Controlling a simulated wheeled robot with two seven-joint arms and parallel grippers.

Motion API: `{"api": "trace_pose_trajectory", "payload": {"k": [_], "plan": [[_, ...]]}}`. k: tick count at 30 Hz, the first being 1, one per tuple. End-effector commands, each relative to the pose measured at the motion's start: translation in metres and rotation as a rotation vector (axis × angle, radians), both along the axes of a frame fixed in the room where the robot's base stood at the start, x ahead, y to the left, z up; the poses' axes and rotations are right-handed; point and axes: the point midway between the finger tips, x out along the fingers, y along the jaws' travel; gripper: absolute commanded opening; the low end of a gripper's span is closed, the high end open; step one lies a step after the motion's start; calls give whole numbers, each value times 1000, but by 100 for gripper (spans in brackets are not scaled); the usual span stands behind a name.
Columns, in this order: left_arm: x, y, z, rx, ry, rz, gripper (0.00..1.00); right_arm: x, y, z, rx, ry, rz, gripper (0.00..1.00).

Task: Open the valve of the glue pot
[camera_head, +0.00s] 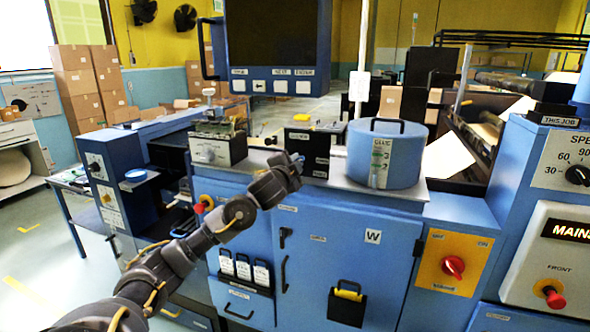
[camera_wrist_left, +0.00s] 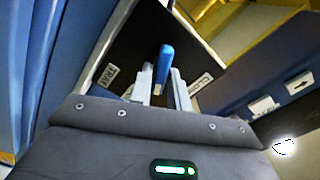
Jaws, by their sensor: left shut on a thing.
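The glue pot (camera_head: 405,158) is a blue drum with a dark lid handle and a GLUE label, standing on the machine's grey top. My left gripper (camera_head: 297,163) is at the black block left of the pot. In the left wrist view a blue lever (camera_wrist_left: 163,62), which looks like the valve handle, stands up between the two pale fingers of my left gripper (camera_wrist_left: 162,88). The gripper is shut on it. A partly hidden label beginning CLO (camera_wrist_left: 202,82) is right of the lever, and another label (camera_wrist_left: 108,76) is left of it. My right gripper is not in view.
A black-and-silver unit (camera_head: 218,148) stands on the machine top left of my gripper. A hanging blue monitor (camera_head: 275,50) is above. The blue cabinet front (camera_head: 335,255) is below my forearm. A control panel (camera_head: 550,220) stands at the right.

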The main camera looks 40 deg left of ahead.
Motion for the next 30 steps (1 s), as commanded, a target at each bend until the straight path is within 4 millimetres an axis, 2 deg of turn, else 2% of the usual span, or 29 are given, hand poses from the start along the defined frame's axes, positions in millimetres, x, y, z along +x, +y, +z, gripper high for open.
{"api": "trace_pose_trajectory", "payload": {"k": [3, 15, 30], "plan": [[0, 0, -3, 100, 33, 0, 0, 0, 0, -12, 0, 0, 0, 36], [0, -1, -4, 368, 127, 0, 0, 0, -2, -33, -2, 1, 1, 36], [0, -1, -3, 472, 166, 0, 0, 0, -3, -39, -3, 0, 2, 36]]}}
